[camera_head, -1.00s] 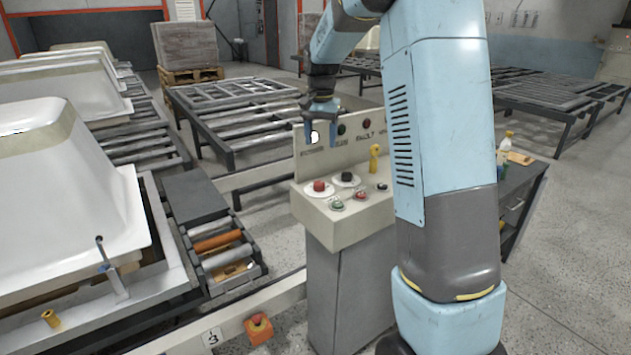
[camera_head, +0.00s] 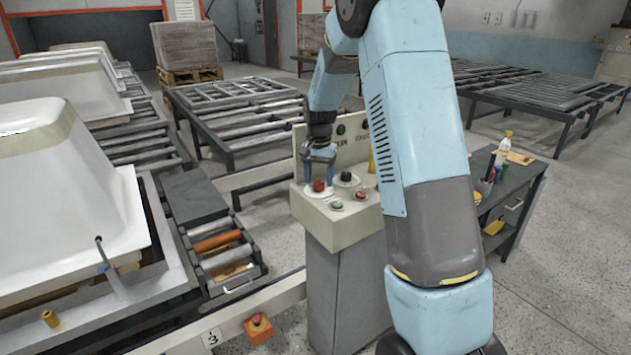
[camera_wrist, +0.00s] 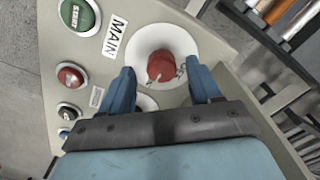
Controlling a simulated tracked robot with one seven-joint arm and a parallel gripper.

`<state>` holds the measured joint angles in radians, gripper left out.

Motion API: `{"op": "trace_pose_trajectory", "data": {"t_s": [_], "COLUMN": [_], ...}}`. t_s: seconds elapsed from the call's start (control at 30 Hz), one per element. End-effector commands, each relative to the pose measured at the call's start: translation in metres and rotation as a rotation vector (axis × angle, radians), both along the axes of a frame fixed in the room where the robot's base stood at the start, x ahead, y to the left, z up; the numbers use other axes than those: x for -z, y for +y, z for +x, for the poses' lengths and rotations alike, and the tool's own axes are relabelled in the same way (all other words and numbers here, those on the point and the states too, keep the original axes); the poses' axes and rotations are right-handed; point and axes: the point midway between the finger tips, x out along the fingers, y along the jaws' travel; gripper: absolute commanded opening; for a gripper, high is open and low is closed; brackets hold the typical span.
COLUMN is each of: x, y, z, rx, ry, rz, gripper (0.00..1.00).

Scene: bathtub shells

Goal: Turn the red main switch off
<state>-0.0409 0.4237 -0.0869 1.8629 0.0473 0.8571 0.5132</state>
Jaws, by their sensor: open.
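The red main switch (camera_head: 318,186) is a round red knob on a white disc, on the sloped top of the beige control console (camera_head: 345,228). In the wrist view the red main switch (camera_wrist: 161,66) sits beside a "MAIN" label, with a light pointer mark on its lower left. My gripper (camera_head: 318,172) is open just above the switch. In the wrist view my gripper (camera_wrist: 162,78) has one blue finger on each side of the knob, and neither visibly touches it. The white disc is partly hidden by the fingers.
Next to the switch are a black knob (camera_head: 347,177), a green START button (camera_wrist: 80,14) and a red button (camera_wrist: 70,75). An upright panel with indicator lights stands behind them. A roller conveyor (camera_head: 222,245) is to the left and a dark bench (camera_head: 515,205) to the right.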

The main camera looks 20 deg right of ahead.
Motion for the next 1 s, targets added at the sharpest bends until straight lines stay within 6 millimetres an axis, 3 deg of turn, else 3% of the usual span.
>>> {"op": "trace_pose_trajectory", "data": {"t_s": [0.2,0.47,1.0], "x": [0.0116,0.0118,0.0116], "y": [0.0,0.0002,-0.0007], "z": [-0.0004,-0.0003,-0.0005], "rx": [0.0,-0.001,0.0], "ry": [0.001,0.0,0.001], "rz": [0.001,0.0,-0.001], "gripper": [0.63,0.63,0.11]}}
